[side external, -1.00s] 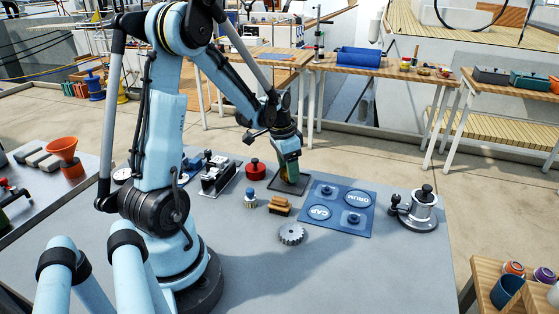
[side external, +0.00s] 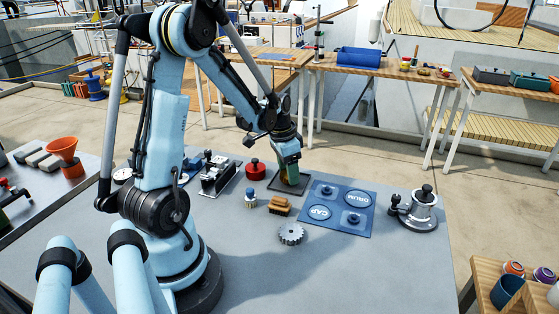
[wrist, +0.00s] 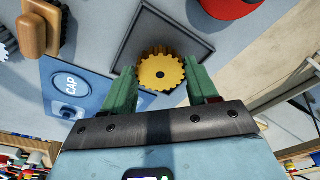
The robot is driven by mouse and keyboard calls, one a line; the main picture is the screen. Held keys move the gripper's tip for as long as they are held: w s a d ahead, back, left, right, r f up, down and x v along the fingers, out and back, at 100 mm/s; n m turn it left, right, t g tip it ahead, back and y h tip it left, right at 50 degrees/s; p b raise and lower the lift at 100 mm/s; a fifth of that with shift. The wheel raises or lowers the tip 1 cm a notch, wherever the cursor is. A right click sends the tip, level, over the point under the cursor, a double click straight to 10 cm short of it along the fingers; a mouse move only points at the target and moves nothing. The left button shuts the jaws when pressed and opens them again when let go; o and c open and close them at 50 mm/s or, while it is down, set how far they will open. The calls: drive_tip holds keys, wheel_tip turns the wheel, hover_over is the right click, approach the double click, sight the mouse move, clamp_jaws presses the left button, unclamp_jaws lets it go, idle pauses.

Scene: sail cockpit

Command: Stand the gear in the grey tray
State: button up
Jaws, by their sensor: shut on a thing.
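A yellow toothed gear (wrist: 161,72) sits between the two green fingers of my gripper (wrist: 161,88) in the wrist view, with its flat face toward the camera. My gripper is shut on it. In the side view my gripper (side external: 289,180) points down over the grey tray (side external: 271,186), and the fingers hide the gear there. The tray (wrist: 165,28) is a shallow square with a dark rim, and shows behind the gear in the wrist view. I cannot tell whether the gear touches the tray floor.
A blue board (side external: 335,225) marked CAP and DRUM lies right of the tray. A grey gear (side external: 291,234), a wooden brush (side external: 279,206) and a blue-topped knob (side external: 250,200) stand in front. A red round object (side external: 255,171) is close left. A metal winch (side external: 420,210) stands far right.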

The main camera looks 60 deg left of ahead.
sight(283, 176)
drive_tip(key=shift+f, duration=0.15)
drive_tip(key=o, duration=0.9)
drive_tip(key=shift+s+r, duration=0.3)
drive_tip(key=shift+r, duration=1.5)
drive_tip(key=shift+s+r, duration=0.25)
drive_tip(key=shift+r, duration=1.55)
drive_tip(key=shift+s+r, duration=0.3)
drive_tip(key=shift+r, duration=1.5)
